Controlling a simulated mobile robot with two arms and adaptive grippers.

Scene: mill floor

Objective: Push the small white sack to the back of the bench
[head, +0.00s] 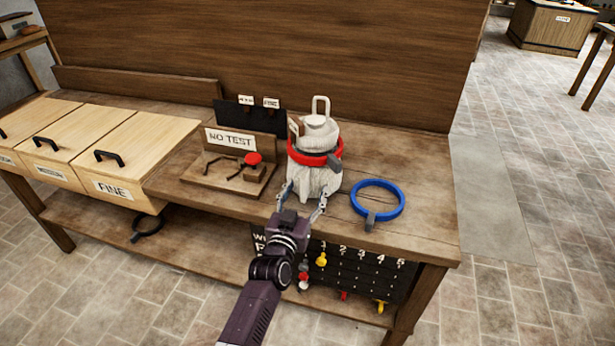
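The small white sack (314,183) stands upright on the wooden bench (408,166), right of its middle. A red ring (309,158) with a grey tab is around its upper part, and a pale loop handle stands up behind its top. My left gripper (303,197) is at the sack's lower front, over the bench's front edge. Its two fingers are spread apart, one at each side of the sack's lower front. I cannot tell whether they touch it. My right gripper is not in view.
A blue ring (401,207) lies right of the sack. Left are a wooden stand with a red knob (253,159), a "NO TEST" sign (230,139) and wooden bins, one marked "FINE" (128,160). A tall wooden panel (270,50) rises behind the bench.

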